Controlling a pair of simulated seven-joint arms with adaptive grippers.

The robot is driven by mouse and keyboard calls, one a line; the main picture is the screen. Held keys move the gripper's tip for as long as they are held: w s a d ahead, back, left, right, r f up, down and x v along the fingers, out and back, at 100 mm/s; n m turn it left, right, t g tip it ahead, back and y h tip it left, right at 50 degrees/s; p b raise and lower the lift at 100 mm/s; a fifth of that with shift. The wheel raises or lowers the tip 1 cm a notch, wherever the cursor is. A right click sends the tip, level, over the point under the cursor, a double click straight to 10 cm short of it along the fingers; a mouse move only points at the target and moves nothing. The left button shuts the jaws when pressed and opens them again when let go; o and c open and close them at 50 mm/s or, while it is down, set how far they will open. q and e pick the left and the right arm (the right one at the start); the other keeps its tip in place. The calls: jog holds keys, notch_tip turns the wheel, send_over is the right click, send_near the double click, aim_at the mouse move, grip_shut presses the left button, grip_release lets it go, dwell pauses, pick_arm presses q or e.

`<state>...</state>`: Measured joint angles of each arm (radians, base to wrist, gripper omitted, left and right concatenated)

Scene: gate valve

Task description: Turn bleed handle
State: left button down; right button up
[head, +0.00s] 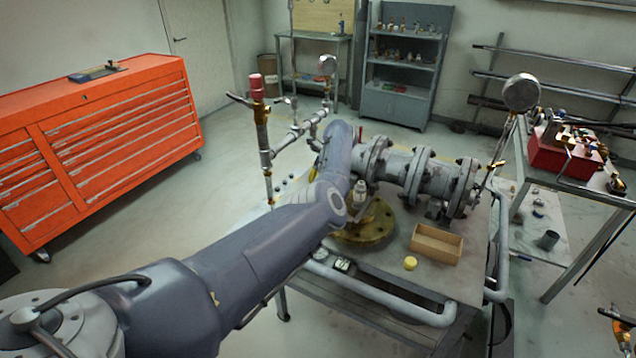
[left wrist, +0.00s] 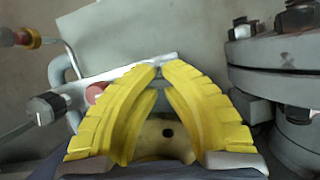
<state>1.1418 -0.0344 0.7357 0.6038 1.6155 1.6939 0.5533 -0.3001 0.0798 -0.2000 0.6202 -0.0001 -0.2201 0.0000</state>
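The gate valve assembly (head: 405,170) lies on a metal table, with grey bolted flanges. Thin piping (head: 295,130) with a red cap (head: 256,86) and a dark lever (head: 238,98) stands at its left; I cannot tell for sure which part is the bleed handle. In the left wrist view the yellow fingers of my left gripper (left wrist: 160,70) nearly meet at the tips, over a pale bar. Whether anything is between them is unclear. A black knob (left wrist: 45,107) and red disc (left wrist: 96,92) show left of them.
A brass flange (head: 365,225), a yellow cap (head: 410,263) and an open wooden box (head: 436,244) are on the table. A tubular rail (head: 375,298) runs along its front. Grey flanges (left wrist: 275,45) stand close on the right in the wrist view. A red cabinet (head: 95,135) is at left.

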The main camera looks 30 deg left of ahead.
pick_arm(q)
jog(key=shift+w+a+r+n, duration=0.1)
jog(key=shift+a+r+n, duration=0.3)
jog(key=shift+n, duration=0.1)
jog(key=c, duration=1.5)
grip_release()
jog(key=shift+w+d+r, duration=0.1)
jog(key=shift+d+r, duration=0.1)
jog(key=shift+r, duration=0.15)
jog(key=o, duration=0.7)
jog(key=v, duration=0.7)
jog(key=shift+d+f, duration=0.2)
jog(key=shift+d, duration=0.15)
jog(key=shift+c, duration=0.2)
jog(key=shift+v, duration=1.95)
jog(key=shift+d, duration=0.1)
